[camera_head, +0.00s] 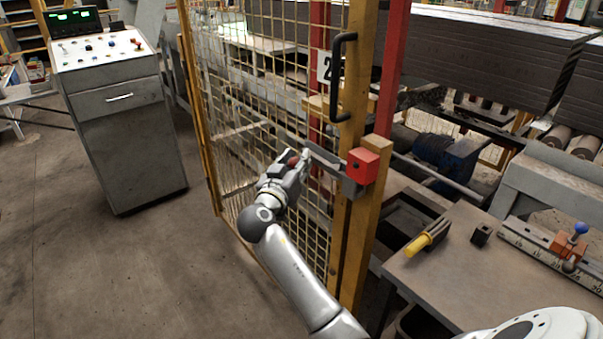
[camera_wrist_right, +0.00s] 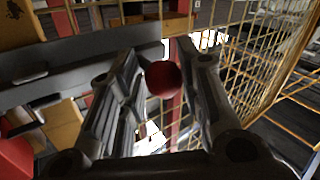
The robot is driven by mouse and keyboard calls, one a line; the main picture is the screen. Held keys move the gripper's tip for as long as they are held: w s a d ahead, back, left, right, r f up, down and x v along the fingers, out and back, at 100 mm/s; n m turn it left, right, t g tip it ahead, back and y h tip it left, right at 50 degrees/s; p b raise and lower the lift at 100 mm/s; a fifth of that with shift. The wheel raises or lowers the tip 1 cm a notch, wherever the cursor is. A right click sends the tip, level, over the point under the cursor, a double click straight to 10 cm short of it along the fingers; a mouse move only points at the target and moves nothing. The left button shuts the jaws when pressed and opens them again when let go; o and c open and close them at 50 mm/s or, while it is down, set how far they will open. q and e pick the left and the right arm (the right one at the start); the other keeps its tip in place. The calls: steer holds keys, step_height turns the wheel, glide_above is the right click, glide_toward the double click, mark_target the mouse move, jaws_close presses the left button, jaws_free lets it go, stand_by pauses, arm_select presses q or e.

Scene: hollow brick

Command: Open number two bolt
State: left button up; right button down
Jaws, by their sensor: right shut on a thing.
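The number two bolt (camera_head: 325,158) is a grey bar across the yellow mesh gate (camera_head: 240,110), beneath a plate marked 2 (camera_head: 324,67). Its right end meets a red block (camera_head: 363,166) on the yellow post. My right gripper (camera_head: 298,160) is at the bar's left part, shut on the bolt's round red knob (camera_wrist_right: 163,79). In the right wrist view the knob sits between the two fingers, and the grey bar (camera_wrist_right: 80,60) runs off to the left. The gripper partly hides the knob in the head view. My left gripper is out of view.
A black handle (camera_head: 343,77) stands out from the gate post above the bolt. A grey control console (camera_head: 125,140) stands at the left. A workbench (camera_head: 450,270) with a yellow-handled tool (camera_head: 427,238) is at the right.

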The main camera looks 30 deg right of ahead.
steer(key=shift+w+a+f, duration=0.1)
steer(key=shift+w+a, duration=0.1)
steer(key=shift+w, duration=0.35)
steer(key=c, duration=1.1)
jaws_free()
steer(key=shift+c, duration=0.2)
steer(key=v, duration=1.2)
